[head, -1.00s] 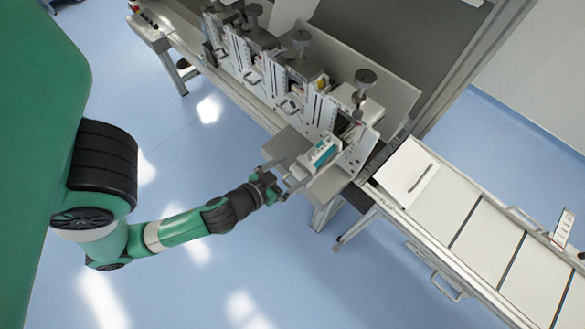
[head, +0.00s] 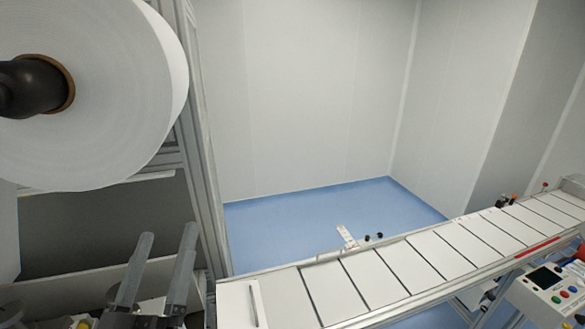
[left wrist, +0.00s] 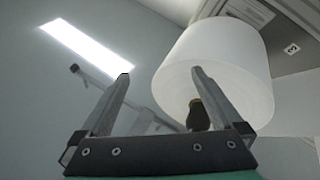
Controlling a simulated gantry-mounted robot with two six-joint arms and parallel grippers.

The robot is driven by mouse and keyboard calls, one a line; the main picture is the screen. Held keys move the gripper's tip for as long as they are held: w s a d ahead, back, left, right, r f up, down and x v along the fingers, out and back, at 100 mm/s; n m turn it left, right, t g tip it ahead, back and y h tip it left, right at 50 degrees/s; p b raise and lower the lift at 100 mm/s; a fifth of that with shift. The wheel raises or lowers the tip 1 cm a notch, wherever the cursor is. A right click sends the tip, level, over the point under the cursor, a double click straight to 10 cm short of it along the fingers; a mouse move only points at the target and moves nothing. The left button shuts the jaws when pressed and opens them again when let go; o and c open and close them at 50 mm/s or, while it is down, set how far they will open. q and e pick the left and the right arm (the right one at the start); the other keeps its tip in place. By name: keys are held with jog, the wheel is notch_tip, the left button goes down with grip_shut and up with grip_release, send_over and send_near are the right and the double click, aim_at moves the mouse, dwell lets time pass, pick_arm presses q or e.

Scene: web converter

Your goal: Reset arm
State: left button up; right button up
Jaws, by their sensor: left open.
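My left gripper (head: 163,262) rises from the lower left of the head view, with its two long grey fingers pointing up. It also shows in the left wrist view (left wrist: 163,82), where the fingers stand apart with nothing between them. The gripper is open and empty. Most of my left arm is outside the head view. My right gripper is in neither view.
A large white roll (head: 120,90) on a dark spindle hangs at the upper left, and shows behind the fingers in the left wrist view (left wrist: 215,60). A conveyor (head: 400,265) with white panels runs right. A control box (head: 548,285) stands at lower right.

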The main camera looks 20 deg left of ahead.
pick_arm(q)
jog(key=s+d+r+m+t+h+p, duration=0.1)
jog(key=d+r+m+h+p, duration=0.1)
jog(key=r, duration=0.8)
jog(key=s+d+r+m+t+h+p, duration=0.2)
jog(key=r+p, duration=0.4)
jog(key=r, duration=0.5)
jog(key=s+d+r+m+t+h+p, duration=0.1)
jog(key=d+r+m+h+p, duration=0.3)
jog(key=r, duration=0.7)
jog(key=shift+s+m+t+h+p, duration=0.3)
jog(key=shift+m+t+h+p, duration=0.3)
jog(key=shift+m+t, duration=0.1)
jog(key=shift+d, duration=0.1)
